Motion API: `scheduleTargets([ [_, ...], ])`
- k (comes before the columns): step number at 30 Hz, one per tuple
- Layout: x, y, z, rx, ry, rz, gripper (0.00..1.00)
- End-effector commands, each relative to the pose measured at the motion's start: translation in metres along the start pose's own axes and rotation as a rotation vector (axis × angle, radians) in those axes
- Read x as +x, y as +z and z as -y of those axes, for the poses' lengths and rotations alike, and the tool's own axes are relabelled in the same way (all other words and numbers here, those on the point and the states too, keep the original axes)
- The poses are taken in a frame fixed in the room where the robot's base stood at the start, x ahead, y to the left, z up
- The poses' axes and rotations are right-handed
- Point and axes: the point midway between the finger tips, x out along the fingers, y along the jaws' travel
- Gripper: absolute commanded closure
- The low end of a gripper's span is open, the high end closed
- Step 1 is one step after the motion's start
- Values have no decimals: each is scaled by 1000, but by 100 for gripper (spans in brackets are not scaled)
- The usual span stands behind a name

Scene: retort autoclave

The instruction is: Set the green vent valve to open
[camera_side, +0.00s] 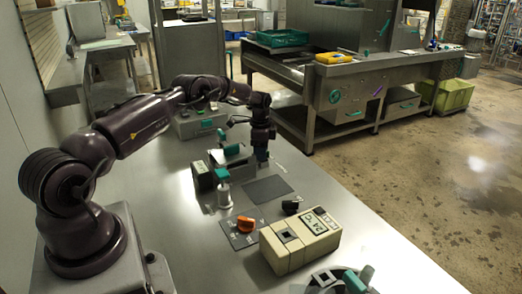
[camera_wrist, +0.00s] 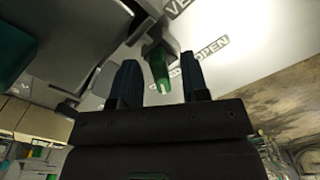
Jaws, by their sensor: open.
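The green vent valve handle (camera_wrist: 159,67) shows in the wrist view, with a pale line on its end. It lies between and just beyond the two dark fingertips of my gripper (camera_wrist: 160,75), with a gap on either side. My gripper is open and empty. An OPEN label (camera_wrist: 211,47) is right of the handle; another label behind the handle and right finger is mostly hidden. In the side view my gripper (camera_side: 262,154) points down low over the far part of the bench, and I cannot make out the vent valve clearly there.
On the steel bench (camera_side: 360,265), an orange knob (camera_side: 245,224), a black knob (camera_side: 291,206) and a beige display unit (camera_side: 300,238) stand nearer the camera. A teal-topped valve (camera_side: 222,175) stands left of my gripper. A dark flat pad (camera_side: 268,190) lies clear.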

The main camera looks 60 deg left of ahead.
Motion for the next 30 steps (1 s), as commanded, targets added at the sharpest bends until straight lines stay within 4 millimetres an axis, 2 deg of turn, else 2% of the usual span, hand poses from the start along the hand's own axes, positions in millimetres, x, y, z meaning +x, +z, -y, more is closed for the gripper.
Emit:
scheduleTargets([
  [6,0,0,0,0,0,0,58],
  [8,0,0,0,0,0,0,70],
  [12,0,0,0,0,0,0,100],
  [23,0,0,0,-36,0,0,100],
  [30,0,0,-1,-169,0,1,100],
])
